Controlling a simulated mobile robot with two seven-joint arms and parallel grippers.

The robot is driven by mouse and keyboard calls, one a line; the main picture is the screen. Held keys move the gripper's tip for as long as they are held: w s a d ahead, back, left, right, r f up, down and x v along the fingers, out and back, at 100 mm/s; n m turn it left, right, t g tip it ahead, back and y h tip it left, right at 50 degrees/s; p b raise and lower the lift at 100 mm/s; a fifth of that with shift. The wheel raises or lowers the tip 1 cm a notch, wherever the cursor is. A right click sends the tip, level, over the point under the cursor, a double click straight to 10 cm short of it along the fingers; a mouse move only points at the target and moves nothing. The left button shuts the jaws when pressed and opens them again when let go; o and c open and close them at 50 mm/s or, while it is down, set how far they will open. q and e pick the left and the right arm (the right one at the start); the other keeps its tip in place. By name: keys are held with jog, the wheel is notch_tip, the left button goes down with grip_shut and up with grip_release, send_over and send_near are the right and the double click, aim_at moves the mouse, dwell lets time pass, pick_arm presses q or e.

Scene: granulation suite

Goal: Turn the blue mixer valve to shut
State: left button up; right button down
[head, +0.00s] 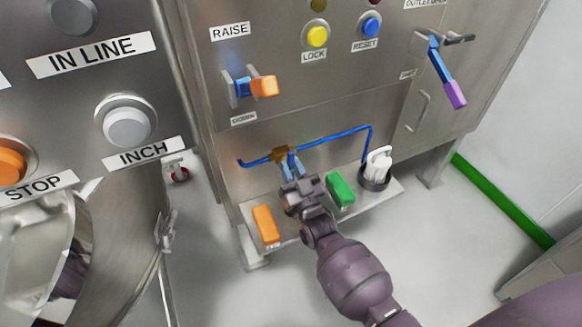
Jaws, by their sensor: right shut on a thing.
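A brass valve body (281,153) sits in a thin blue pipe (335,135) low on the steel cabinet front. A small blue handle (291,166) shows just below the valve body. My right gripper (290,170) reaches up to it from below and is shut on this handle. The gripper's body hides most of the handle, so its exact angle is hard to tell. My left gripper is not in view.
A low shelf (385,193) holds an orange block (265,224), a green block (340,188) and a white item in a dark cup (377,168). Above are an orange-tipped switch (264,86) and a blue lever with purple end (453,94). Push-button panel stands left.

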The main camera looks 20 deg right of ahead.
jog(key=c, duration=1.1)
grip_release()
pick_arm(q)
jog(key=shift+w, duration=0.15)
pick_arm(e)
jog(key=shift+o, duration=0.3)
jog(key=shift+s+f, duration=0.1)
